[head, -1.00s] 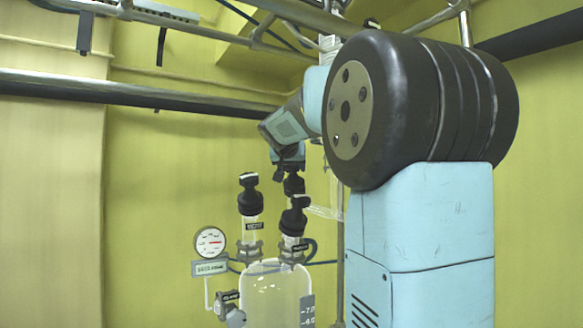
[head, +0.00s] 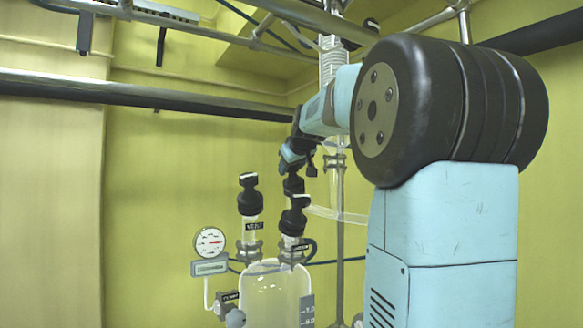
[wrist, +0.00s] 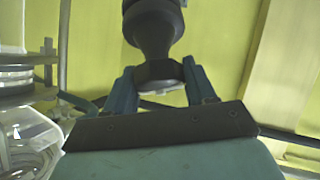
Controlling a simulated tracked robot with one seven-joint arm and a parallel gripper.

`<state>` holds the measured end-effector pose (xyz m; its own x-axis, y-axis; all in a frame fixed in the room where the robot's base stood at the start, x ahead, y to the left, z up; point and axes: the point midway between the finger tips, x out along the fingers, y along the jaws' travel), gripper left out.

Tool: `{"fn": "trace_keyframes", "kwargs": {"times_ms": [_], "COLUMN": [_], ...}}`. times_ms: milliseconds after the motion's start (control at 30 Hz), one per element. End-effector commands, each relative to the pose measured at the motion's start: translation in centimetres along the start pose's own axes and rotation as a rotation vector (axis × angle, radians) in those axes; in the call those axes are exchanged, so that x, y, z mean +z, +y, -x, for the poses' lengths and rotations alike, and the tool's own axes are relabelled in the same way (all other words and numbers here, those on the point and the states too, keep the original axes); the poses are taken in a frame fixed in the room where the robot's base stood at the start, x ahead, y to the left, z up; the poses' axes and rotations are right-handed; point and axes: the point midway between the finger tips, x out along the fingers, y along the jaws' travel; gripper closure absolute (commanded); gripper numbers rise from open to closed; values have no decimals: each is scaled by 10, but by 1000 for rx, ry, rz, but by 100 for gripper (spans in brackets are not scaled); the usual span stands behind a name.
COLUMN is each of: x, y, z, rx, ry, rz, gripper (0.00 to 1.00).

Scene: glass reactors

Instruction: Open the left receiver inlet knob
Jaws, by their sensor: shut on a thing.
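My gripper (head: 290,160) is at the top of a black knob (head: 293,184) above the glass vessel, behind a nearer black knob (head: 295,201). In the wrist view, the black knob (wrist: 154,32) sits between my gripper's two blue fingers (wrist: 160,80), and the gripper is shut on it. Another black-capped knob (head: 248,181) stands apart to the left on its own clear neck.
The clear glass vessel (head: 272,292) stands below the knobs. A round gauge (head: 210,242) is at its left. A clear tube (head: 340,214) and a vertical metal pole (head: 340,250) are to the right of the knobs. A thick dark pipe (head: 150,93) crosses the wall above.

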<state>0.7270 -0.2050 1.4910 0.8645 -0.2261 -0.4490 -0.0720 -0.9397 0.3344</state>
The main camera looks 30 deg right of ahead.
Motion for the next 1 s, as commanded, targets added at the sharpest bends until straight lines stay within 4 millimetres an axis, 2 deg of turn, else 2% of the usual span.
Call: {"fn": "trace_keyframes", "kwargs": {"times_ms": [1000], "x": [-1], "y": [-1], "z": [-1], "rx": [-473], "ry": [0], "rz": [660], "gripper": [75]}}
